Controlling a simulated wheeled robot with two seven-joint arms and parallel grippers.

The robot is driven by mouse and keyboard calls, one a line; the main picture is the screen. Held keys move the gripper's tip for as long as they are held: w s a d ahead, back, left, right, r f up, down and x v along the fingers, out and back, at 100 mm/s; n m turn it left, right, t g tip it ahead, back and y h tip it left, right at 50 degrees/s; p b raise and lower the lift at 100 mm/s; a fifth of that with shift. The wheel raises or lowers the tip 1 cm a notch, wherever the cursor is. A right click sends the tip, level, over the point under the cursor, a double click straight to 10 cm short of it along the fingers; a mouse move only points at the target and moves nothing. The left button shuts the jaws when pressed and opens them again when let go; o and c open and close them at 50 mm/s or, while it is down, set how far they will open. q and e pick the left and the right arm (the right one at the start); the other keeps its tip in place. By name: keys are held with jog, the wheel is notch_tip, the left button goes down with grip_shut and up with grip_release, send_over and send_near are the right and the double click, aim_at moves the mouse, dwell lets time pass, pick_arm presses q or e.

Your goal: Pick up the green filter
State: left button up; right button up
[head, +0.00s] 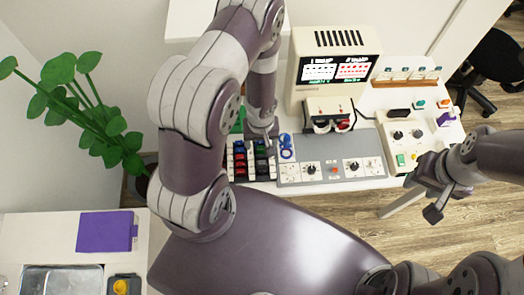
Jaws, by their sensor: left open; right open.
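A black rack (231,171) on the white table holds rows of small coloured pieces, blue, green and red among them. A dark green piece (260,147) shows in its upper right part; it is too small to tell whether it is the green filter. My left gripper (268,147) points down over the rack's upper right part, beside a blue ring-shaped item (286,146). It is open; its fingertips are small and partly hidden, and contact cannot be told. My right gripper (432,198) is open and empty, off the table's right front edge. My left arm hides part of the table left of the rack.
A grey control panel (330,181) with knobs lies right of the rack. A beige box (412,143) with knobs and a green button sits at right. A purple box (104,231) lies on the left table, near a plant (95,110).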

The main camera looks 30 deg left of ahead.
aim_at(261, 147)
pick_arm(q)
notch_tip(261, 147, down, 5)
jog(key=shift+w+a, duration=0.1)
jog(key=shift+w, duration=0.05)
jog(key=c, duration=1.1)
